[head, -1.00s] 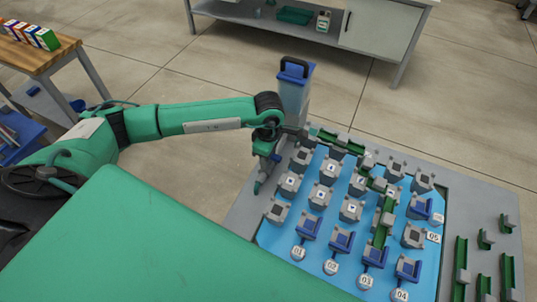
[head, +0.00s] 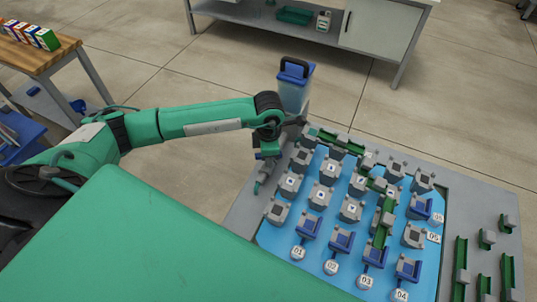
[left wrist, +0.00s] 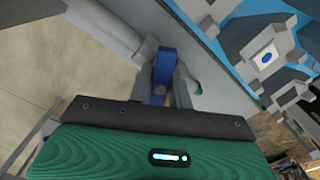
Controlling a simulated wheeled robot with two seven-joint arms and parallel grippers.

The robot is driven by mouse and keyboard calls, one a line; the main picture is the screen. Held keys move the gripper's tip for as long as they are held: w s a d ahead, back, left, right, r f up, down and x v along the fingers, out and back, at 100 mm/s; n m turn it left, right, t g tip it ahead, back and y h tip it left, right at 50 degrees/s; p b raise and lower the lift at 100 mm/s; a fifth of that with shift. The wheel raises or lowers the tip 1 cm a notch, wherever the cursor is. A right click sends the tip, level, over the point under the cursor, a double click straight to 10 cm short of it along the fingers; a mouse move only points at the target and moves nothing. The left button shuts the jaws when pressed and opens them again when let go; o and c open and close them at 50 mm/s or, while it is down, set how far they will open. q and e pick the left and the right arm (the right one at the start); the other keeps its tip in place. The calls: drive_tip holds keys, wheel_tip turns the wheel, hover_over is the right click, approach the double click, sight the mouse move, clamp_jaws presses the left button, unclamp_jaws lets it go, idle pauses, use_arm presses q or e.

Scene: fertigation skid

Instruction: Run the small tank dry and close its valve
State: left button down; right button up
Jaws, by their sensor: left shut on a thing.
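My left gripper (head: 266,163) is at the far left edge of the grey skid board (head: 242,212), beside the blue panel. In the left wrist view its fingers (left wrist: 163,82) are shut on a blue handle-like part (left wrist: 164,66). I cannot tell whether this part is the valve's lever. A tall blue-topped container with a black handle (head: 295,84) stands just behind the gripper; its lower part is hidden by my arm. No liquid level can be made out. My right gripper is not in view.
The blue panel (head: 318,262) carries several grey blocks, green channels and blue pieces, close to the right of my gripper. Loose green channel pieces (head: 460,268) lie at the right. A wooden table (head: 38,58) stands at upper left, a cabinet bench (head: 385,22) at the back. Open floor lies between.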

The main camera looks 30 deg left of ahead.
use_arm(q)
drive_tip(key=n, duration=0.3)
drive_tip(key=shift+n, duration=0.3)
drive_tip(key=n, duration=0.3)
drive_tip(key=shift+n+p, duration=0.3)
drive_tip(key=shift+p, duration=0.1)
drive_tip(key=n+p, duration=0.1)
drive_tip(key=n, duration=0.5)
drive_tip(key=c, duration=1.2)
unclamp_jaws()
wheel_tip(320, 180, up, 10)
drive_tip(key=p, duration=0.6)
